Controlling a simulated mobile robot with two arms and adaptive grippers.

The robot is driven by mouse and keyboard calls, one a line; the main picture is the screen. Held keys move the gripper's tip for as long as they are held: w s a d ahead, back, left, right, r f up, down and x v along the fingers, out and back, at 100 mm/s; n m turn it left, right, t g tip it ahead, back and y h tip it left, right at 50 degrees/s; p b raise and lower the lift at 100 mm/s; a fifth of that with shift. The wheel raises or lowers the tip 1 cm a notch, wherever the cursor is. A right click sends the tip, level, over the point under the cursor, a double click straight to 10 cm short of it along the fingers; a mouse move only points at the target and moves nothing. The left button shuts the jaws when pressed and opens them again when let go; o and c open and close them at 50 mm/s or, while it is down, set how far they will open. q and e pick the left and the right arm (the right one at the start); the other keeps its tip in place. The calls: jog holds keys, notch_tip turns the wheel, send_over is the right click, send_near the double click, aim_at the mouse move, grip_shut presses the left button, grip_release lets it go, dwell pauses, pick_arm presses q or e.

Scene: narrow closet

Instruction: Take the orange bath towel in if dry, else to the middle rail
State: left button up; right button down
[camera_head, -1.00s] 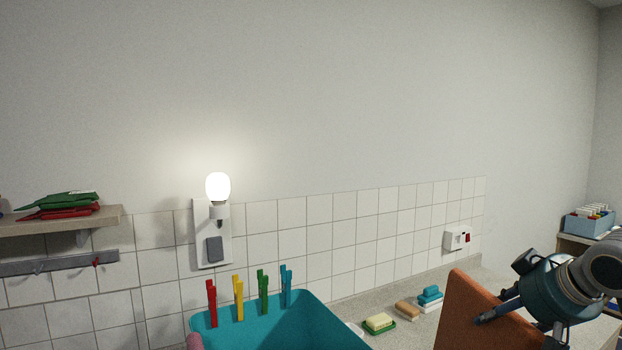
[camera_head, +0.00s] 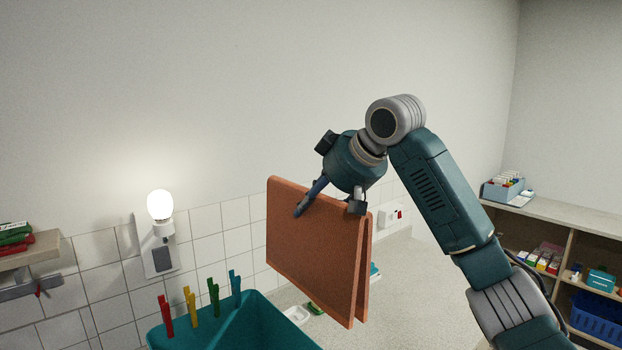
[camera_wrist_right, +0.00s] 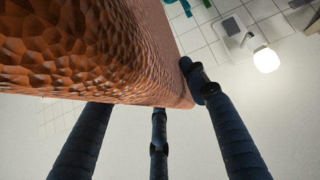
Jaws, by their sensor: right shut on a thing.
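The orange bath towel (camera_head: 315,255) hangs folded in two from my right gripper (camera_head: 328,203), in the middle of the head view. The gripper is shut on its upper folded edge, and both halves hang down with a narrow gap at the right side. In the right wrist view the towel's textured surface (camera_wrist_right: 90,50) fills the upper left, with the dark fingers (camera_wrist_right: 155,130) against it. Whether the towel is wet or dry cannot be told. No rail is clearly visible. My left gripper is not in view.
A teal tub (camera_head: 245,325) with several coloured pegs on its rim stands below left of the towel. A lit lamp (camera_head: 160,205) is on the tiled wall. A shelf (camera_head: 30,252) with folded cloths is at left. An open shelf unit (camera_head: 560,222) stands at right; the counter (camera_head: 420,280) between is mostly clear.

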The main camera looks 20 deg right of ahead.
aim_at(311, 245)
jog(key=shift+a+r, duration=0.55)
jog(key=shift+r, duration=0.25)
jog(key=shift+s+a+f, duration=0.2)
jog(key=shift+a+f, duration=0.3)
jog(key=shift+a, duration=0.15)
jog(key=shift+s+a+f, duration=0.2)
jog(key=shift+a+f, duration=0.3)
jog(key=shift+a, duration=0.15)
jog(key=shift+f, duration=0.15)
jog(key=shift+s+d+f+b, duration=0.1)
jog(key=shift+f+b, duration=0.55)
jog(key=shift+f, duration=0.9)
jog(key=shift+f, duration=0.2)
